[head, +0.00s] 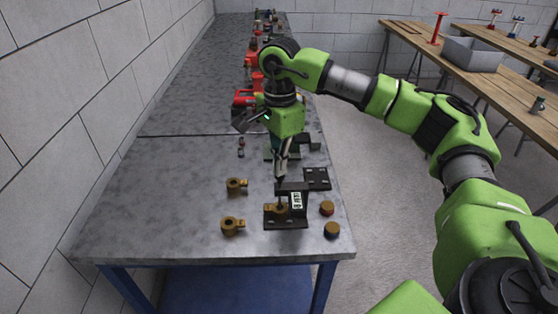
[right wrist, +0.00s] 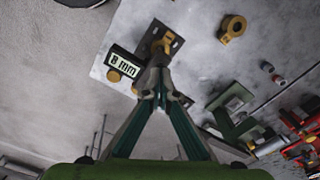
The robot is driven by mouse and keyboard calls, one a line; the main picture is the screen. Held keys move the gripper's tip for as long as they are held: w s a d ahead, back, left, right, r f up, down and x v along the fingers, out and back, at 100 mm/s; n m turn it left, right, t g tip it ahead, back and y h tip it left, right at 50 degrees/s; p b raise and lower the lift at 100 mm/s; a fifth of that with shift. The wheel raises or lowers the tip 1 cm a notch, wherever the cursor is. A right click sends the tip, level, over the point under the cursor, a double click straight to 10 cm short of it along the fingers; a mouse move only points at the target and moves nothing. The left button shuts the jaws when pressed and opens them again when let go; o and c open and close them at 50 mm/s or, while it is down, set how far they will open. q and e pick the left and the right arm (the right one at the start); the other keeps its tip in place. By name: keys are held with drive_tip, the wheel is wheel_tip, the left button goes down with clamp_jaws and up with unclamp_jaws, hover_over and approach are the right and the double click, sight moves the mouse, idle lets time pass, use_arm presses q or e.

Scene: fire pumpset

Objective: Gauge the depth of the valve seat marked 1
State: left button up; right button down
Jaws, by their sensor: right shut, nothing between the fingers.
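A dark gauge stand (head: 270,223) sits near the front right of the steel bench. Its display (head: 297,200) reads 8 mm in the right wrist view (right wrist: 123,64). A brass valve seat (head: 277,209) is on the stand's plate, under the gauge arm. It shows partly in the right wrist view (right wrist: 162,43). Two more brass seats lie left of the stand, one farther back (head: 236,185) and one nearer (head: 230,225). I cannot read any number on them. My right gripper (head: 280,177) points down, shut and empty, just above the gauge's top; I cannot tell if it touches. My left gripper is out of view.
Two round brass-topped pieces (head: 327,208) (head: 332,229) lie right of the stand by the bench edge. A dark plate with holes (head: 317,179) lies behind it. Red tools (head: 243,98) crowd the bench farther back. The bench's front left is clear.

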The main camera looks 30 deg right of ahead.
drive_tip(key=shift+r, duration=0.1)
idle(0.3)
drive_tip(key=shift+r+p, duration=2.55)
drive_tip(key=shift+r, duration=0.95)
drive_tip(key=shift+f, duration=0.1)
